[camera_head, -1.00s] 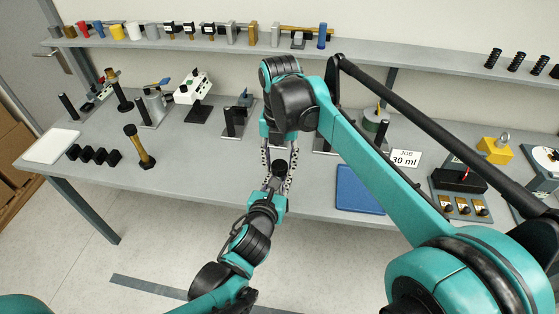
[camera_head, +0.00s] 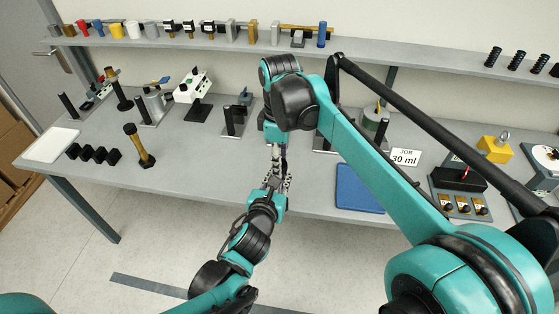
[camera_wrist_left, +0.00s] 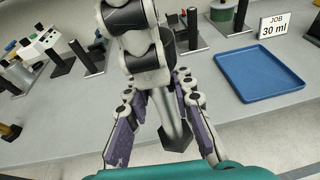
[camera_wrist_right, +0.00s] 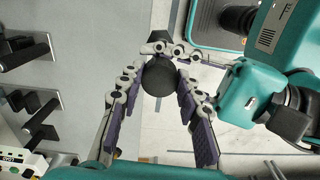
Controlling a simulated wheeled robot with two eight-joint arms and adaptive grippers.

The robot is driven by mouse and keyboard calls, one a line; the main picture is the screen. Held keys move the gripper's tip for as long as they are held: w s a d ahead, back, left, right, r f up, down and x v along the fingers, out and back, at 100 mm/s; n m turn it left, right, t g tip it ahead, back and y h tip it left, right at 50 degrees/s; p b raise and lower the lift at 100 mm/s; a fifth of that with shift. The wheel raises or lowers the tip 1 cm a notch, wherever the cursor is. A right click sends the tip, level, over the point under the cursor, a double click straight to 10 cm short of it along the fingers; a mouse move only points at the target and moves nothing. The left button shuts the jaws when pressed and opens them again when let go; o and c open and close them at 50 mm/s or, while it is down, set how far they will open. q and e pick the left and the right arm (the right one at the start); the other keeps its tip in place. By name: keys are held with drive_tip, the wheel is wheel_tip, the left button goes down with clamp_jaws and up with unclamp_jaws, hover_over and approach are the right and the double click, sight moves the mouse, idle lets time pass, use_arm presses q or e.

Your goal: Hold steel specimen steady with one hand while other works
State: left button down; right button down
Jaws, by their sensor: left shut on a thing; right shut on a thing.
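The steel specimen shows in the left wrist view as a grey bar (camera_wrist_left: 172,112) with a dark blocky end, slanting down between the fingers. My left gripper (camera_wrist_left: 155,88) is shut on it, with purple pads on both sides. My right gripper (camera_wrist_right: 161,72) is shut on the specimen's dark rounded end (camera_wrist_right: 159,78) in the right wrist view. In the head view my right gripper (camera_head: 277,150) points down and meets my left gripper (camera_head: 275,180) from above, over the bench's front edge. The fingers hide most of the specimen there.
The grey bench (camera_head: 205,165) carries a blue tray (camera_head: 358,188), a JOB 30 ml sign (camera_head: 404,159), a white tray (camera_head: 50,146), black blocks (camera_head: 93,154) and a brass-and-black piece (camera_head: 139,146). Several black-post fixtures stand behind. A shelf (camera_head: 200,41) runs along the wall.

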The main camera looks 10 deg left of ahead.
drive_tip(key=m, duration=1)
drive_tip(key=shift+a, duration=0.1)
drive_tip(key=m, duration=0.4)
drive_tip(key=shift+m, duration=0.4)
drive_tip(key=m, duration=0.4)
drive_tip(key=shift+w+m, duration=0.1)
drive_tip(key=shift+m, duration=0.2)
drive_tip(key=m, duration=0.4)
drive_tip(key=shift+m, duration=0.4)
drive_tip(key=m, duration=0.4)
drive_tip(key=shift+f+m, duration=0.1)
drive_tip(key=shift+m, duration=0.3)
drive_tip(key=m, duration=0.4)
drive_tip(key=shift+m, duration=0.3)
drive_tip(key=m, duration=0.6)
drive_tip(key=shift+m, duration=0.4)
drive_tip(key=c, duration=1)
unclamp_jaws()
drive_tip(key=shift+c, duration=0.2)
